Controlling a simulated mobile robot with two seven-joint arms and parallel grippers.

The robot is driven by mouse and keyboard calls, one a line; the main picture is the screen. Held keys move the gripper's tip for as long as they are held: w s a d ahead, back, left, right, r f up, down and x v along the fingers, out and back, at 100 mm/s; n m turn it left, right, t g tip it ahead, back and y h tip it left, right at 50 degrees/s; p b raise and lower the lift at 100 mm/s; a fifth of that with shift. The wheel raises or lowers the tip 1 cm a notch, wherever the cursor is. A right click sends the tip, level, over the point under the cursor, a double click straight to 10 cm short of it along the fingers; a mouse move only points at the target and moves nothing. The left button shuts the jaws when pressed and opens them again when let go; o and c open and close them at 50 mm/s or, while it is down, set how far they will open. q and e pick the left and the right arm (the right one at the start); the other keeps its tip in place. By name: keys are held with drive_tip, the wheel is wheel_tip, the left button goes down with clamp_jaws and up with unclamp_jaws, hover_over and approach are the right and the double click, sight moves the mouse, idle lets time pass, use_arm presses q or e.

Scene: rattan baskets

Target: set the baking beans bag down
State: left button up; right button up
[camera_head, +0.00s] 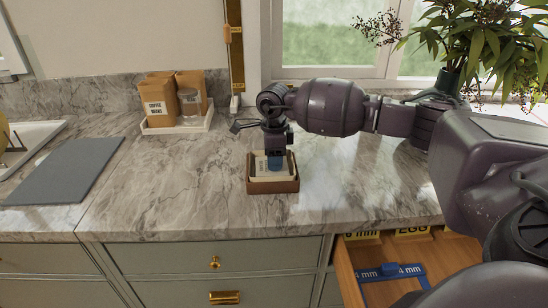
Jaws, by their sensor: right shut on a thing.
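My right gripper (275,156) points straight down over a small brown box (272,187) on the marble counter. It is shut on the baking beans bag (262,170), a pale bag whose cream-coloured top shows inside the box rim. The gripper hides part of the bag, and the box walls hide its lower part. I cannot tell whether the bag touches the bottom of the box. My left gripper is not in view.
A white tray (180,128) with brown bags and a glass jar stands at the back left. A grey mat (65,170) lies at the left. An open wooden drawer (350,275) is below at the right. A leafy plant (480,40) is at the back right. The counter around the box is clear.

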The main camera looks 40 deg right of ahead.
drive_tip(key=shift+r, duration=0.1)
drive_tip(key=o, duration=1.2)
wheel_tip(320, 180, up, 12)
drive_tip(key=shift+r, duration=0.1)
idle(0.5)
